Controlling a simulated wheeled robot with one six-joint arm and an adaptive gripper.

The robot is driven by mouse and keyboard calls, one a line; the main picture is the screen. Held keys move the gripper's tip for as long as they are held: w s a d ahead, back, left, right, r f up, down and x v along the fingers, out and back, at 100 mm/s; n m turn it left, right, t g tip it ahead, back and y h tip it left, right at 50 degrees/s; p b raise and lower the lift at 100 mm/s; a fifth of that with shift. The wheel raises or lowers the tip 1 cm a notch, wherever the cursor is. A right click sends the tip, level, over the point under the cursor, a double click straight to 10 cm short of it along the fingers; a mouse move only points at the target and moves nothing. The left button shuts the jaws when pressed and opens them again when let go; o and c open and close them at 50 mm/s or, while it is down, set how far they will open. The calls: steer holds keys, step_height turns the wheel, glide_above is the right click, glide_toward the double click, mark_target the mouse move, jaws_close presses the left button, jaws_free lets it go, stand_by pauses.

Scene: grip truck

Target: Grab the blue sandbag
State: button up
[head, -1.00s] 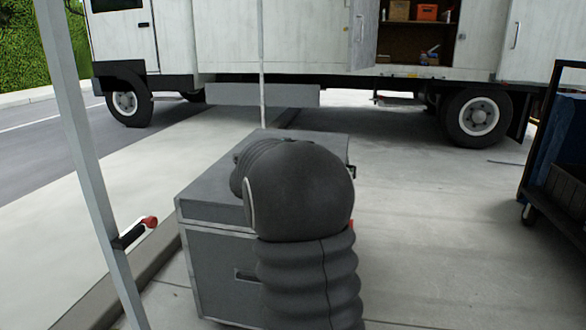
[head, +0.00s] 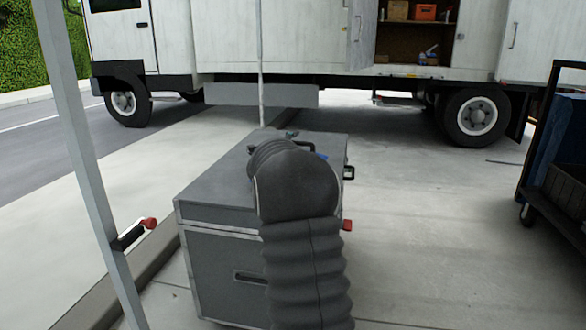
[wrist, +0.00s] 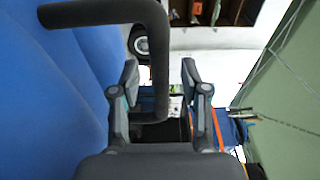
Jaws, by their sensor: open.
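The blue sandbag (wrist: 60,90) fills the left side of the wrist view. Its black handle (wrist: 161,60) loops out from it, with the long bar running between my fingers as seen there. My gripper (wrist: 160,78) is open, one finger on each side of the bar. I cannot tell whether either finger touches it. In the head view only a small blue patch of the sandbag (head: 323,156) shows on top of the grey case, beside my arm. My own arm hides most of the sandbag and nearly all of my gripper there.
The grey case (head: 215,190) stands on the pavement in front of me. A pale metal post (head: 80,140) rises at the left. A dark cart (head: 545,200) stands at the right. A white truck (head: 280,40) with an open compartment is behind. Pavement right of the case is clear.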

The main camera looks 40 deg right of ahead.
steer(key=shift+c, duration=0.3)
jaws_close()
steer(key=shift+r, duration=0.35)
